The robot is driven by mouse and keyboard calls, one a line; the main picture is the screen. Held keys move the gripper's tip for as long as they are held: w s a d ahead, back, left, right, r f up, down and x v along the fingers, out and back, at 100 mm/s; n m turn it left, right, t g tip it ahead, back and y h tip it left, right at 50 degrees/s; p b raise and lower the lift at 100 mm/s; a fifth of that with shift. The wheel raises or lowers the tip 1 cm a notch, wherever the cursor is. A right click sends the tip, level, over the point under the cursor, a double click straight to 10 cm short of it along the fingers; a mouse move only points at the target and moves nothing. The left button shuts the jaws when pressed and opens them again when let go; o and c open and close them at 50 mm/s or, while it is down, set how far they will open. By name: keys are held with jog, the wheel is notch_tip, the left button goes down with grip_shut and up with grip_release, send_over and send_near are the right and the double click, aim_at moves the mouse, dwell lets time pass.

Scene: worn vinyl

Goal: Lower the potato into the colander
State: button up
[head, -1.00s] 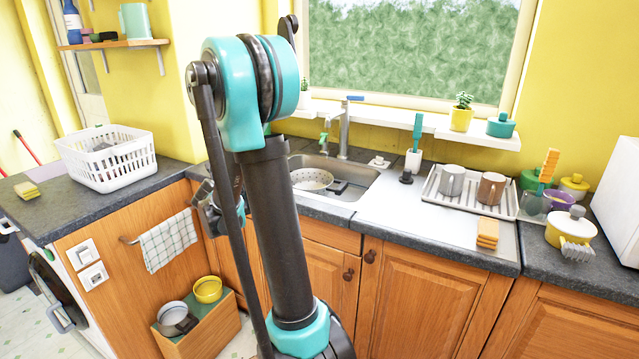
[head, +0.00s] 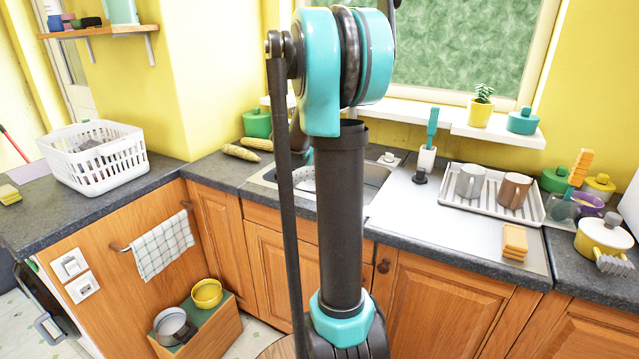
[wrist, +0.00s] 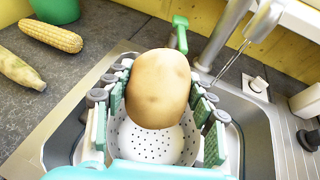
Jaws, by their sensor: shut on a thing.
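The potato (wrist: 158,80), pale brown and smooth, fills the middle of the wrist view. My gripper (wrist: 160,98) is shut on it, with green-padded fingers on its left and right sides. The white colander (wrist: 150,146), with small dark holes, lies beyond the potato in the sink (wrist: 256,125). The potato hides part of the colander; whether they touch I cannot tell. In the head view a slice of the colander (head: 303,179) shows left of my arm.
The tap (wrist: 222,40) and a green-handled brush (wrist: 180,32) stand behind the sink, close to the potato. Corn cobs (head: 241,153) and a green container (head: 257,123) are left of the sink. A drying rack with mugs (head: 470,182) stands right. The draining board (head: 410,210) has clear room.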

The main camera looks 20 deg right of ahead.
jog(key=shift+d, duration=0.25)
jog(key=shift+f, duration=0.35)
notch_tip(320, 180, down, 9)
jog(key=shift+w, duration=0.2)
jog(key=shift+w, duration=0.65)
jog(key=shift+f, duration=0.1)
jog(key=shift+f, duration=3.1)
jog(key=shift+f, duration=0.1)
